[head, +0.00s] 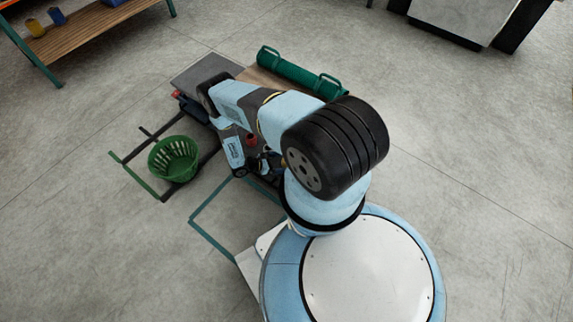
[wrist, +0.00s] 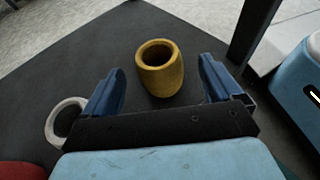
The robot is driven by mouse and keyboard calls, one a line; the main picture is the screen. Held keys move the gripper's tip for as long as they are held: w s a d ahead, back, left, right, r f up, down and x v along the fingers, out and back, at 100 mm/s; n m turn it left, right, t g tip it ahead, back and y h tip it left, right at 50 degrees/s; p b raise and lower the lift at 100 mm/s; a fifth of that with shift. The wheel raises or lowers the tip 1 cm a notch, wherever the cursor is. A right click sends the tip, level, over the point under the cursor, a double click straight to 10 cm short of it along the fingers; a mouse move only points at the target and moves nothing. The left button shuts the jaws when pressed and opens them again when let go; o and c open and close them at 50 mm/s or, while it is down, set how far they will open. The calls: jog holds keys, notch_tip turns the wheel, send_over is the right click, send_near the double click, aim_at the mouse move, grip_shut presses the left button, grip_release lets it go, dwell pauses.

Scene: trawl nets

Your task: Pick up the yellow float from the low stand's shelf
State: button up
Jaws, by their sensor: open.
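The yellow float (wrist: 162,80) is a short barrel with a round hole in its top. It stands upright on a dark grey shelf (wrist: 90,55) in the wrist view. My gripper (wrist: 160,68) is open, with one blue finger on the left of the float and one on the right. Gaps show on both sides, so neither finger appears to touch it. In the head view my gripper (head: 264,163) is small and partly covered by my arm. The float on the low shelf cannot be made out there.
A white ring (wrist: 53,128) lies beside the left finger, and a red object (wrist: 20,170) is at the lower left. A dark post (wrist: 250,35) rises at the right. A green basket (head: 173,158) is left of the arm; a green roll (head: 300,72) lies behind.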

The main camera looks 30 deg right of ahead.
jog(key=shift+x, duration=1)
jog(key=c, duration=1.1)
